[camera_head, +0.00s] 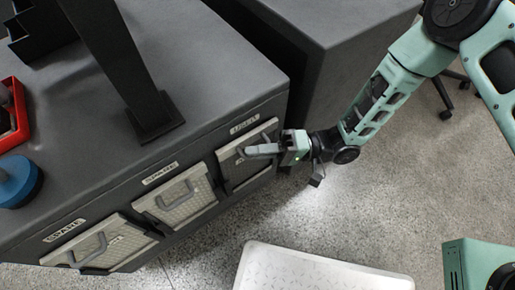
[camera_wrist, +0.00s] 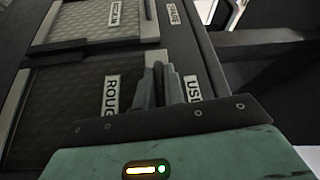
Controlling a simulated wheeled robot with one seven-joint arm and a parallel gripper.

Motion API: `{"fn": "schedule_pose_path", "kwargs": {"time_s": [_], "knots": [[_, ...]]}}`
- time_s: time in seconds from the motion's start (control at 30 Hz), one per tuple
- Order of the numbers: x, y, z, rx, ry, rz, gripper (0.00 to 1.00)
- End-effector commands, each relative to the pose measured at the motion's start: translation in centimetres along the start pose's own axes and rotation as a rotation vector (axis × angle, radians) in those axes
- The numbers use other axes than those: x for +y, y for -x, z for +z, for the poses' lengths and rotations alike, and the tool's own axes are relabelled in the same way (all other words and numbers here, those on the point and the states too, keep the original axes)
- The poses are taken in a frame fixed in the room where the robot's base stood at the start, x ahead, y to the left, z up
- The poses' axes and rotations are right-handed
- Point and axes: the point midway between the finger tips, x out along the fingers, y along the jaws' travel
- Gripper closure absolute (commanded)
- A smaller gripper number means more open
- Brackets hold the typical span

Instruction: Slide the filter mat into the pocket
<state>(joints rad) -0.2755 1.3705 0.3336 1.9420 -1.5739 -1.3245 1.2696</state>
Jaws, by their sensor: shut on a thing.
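The filter mat (camera_head: 235,172) is a grey, mesh-faced panel with a light frame, at the right-hand pocket in the dark cabinet front. In the wrist view the mat (camera_wrist: 75,95) carries a label reading "ROUGH". My gripper (camera_head: 255,151) is shut on the mat's handle. The fingers (camera_wrist: 162,86) show close together in the wrist view and hide most of the handle. The pocket's label (camera_head: 243,125) is above it, and in the wrist view it begins "US". I cannot tell how deep the mat sits.
Two similar panels with handles, the middle one (camera_head: 177,198) and the left one (camera_head: 97,248), stand in the same front. A dark post (camera_head: 128,70), a red bin (camera_head: 19,110) and a blue round object (camera_head: 17,181) are on the cabinet top. Open floor (camera_head: 210,262) lies in front.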

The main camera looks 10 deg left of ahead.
Motion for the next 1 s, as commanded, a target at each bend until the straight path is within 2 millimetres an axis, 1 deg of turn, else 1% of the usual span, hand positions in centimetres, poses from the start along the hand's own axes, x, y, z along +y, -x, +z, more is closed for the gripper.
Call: {"fn": "schedule_pose_path", "kwargs": {"time_s": [0.2, 0.23, 0.27, 0.3, 0.33, 0.6, 0.73, 0.87, 1.0], "knots": [[0.0, 0.0, 0.0, 0.000, 0.001, -0.001, 1.00], [0.0, 0.0, 0.0, 0.000, 0.001, -0.001, 0.86], [0.0, 0.0, 0.0, 0.000, 0.001, -0.001, 0.78], [0.0, 0.0, 0.0, 0.000, 0.001, -0.001, 0.67], [0.0, 0.0, 0.0, 0.000, 0.001, -0.001, 0.64], [0.0, 0.1, 0.0, 0.000, 0.000, 0.000, 0.64], [0.0, 0.9, -0.1, 0.002, 0.000, 0.002, 0.64], [-0.1, 3.1, -0.1, 0.004, 0.000, 0.002, 0.64], [-0.1, 6.3, -0.1, 0.005, -0.001, 0.002, 0.64]]}}
